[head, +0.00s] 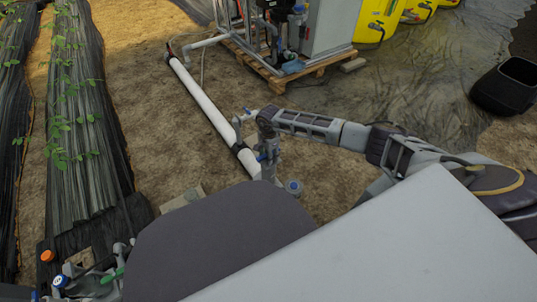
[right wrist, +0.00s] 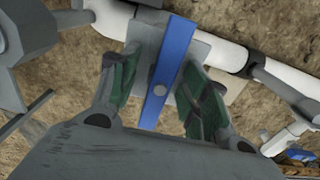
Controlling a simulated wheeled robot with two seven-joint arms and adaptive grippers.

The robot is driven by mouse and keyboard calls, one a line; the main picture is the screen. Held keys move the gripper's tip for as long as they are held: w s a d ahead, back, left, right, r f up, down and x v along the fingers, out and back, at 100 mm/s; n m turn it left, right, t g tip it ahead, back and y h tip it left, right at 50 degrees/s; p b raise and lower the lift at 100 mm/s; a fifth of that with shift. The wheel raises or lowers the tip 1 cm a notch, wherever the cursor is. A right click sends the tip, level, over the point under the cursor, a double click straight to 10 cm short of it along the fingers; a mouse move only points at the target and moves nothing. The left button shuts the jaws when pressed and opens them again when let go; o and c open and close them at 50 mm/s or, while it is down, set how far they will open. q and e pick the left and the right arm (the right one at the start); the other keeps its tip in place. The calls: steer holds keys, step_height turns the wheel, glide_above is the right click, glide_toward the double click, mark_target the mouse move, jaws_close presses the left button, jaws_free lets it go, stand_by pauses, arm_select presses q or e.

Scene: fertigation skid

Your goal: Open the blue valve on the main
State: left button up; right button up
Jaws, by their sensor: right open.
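The blue valve's flat lever (right wrist: 172,60) lies between the two fingers of my right gripper (right wrist: 160,80) in the right wrist view. A round bolt shows on the lever, which points across the white main pipe (right wrist: 225,52). The green-padded fingers stand apart, one on each side of the lever, with gaps. In the head view my right gripper (head: 267,150) points down over the near end of the main pipe (head: 205,105); the valve is small and partly covered there. My left gripper (head: 105,277) is at the bottom left, partly cut off; its opening is unclear.
A pallet (head: 275,75) with a pump skid and grey cabinet stands at the back. Yellow tanks (head: 380,20) and a black tub (head: 505,85) are to the right. Plant rows on black film (head: 85,110) lie left. An orange cap (head: 47,256) shows at bottom left. Bare soil surrounds the pipe.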

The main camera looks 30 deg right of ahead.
steer(key=shift+c, duration=0.3)
jaws_close()
steer(key=n, duration=0.4)
steer(key=shift+n, duration=5.3)
steer(key=c, duration=1)
jaws_free()
steer(key=shift+n, duration=2.4)
steer(key=shift+o, duration=0.2)
